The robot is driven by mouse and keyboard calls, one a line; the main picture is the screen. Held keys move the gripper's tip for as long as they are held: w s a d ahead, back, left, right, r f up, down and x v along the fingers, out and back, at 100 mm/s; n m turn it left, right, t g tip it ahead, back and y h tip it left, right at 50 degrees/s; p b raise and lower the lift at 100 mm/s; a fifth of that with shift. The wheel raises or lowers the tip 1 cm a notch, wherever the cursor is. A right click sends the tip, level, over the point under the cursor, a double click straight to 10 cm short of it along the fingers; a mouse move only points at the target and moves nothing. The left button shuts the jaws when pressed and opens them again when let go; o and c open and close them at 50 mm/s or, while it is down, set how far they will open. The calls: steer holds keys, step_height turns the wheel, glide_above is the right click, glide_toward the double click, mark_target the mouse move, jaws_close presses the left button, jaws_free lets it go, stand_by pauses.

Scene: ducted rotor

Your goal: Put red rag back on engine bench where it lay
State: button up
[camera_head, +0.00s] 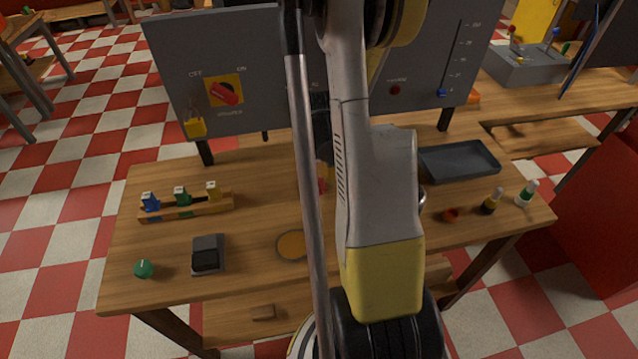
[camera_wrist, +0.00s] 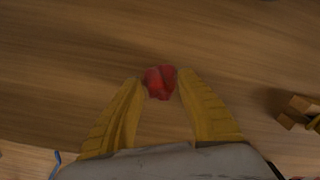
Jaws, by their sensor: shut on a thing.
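A small crumpled red rag (camera_wrist: 159,82) sits between the tips of my gripper's two yellow fingers (camera_wrist: 160,86) in the wrist view. My gripper is shut on it, with bare wood grain behind. In the head view a bit of the red rag (camera_head: 322,184) shows beside my arm, over the middle of the wooden bench (camera_head: 260,190). My arm hides most of the gripper there. I cannot tell whether the rag touches the wood.
A grey panel (camera_head: 270,50) with a red switch stands along the bench's back. A bottle rack (camera_head: 188,207), black-and-grey box (camera_head: 208,254), green knob (camera_head: 144,268) and orange disc (camera_head: 292,245) lie left of my arm.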

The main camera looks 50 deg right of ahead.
mark_target(319, 179)
steer(key=o, duration=1.1)
steer(key=shift+o, duration=0.2)
step_height(319, 179, up, 12)
steer(key=p, duration=0.4)
steer(key=w+a+r+n+t+h, duration=0.1)
steer(key=w+a+r+n+t, duration=0.2)
steer(key=a+r, duration=0.8)
steer(key=s+a+r+t, duration=0.1)
steer(key=a+r+t, duration=0.1)
steer(key=a, duration=0.8)
steer(key=s+a+r+t+y, duration=0.1)
steer(key=s+a+r+t, duration=0.1)
steer(key=a, duration=0.8)
steer(key=shift+s+r+n, duration=0.15)
steer(key=shift+s+n, duration=0.1)
steer(key=shift+n, duration=0.05)
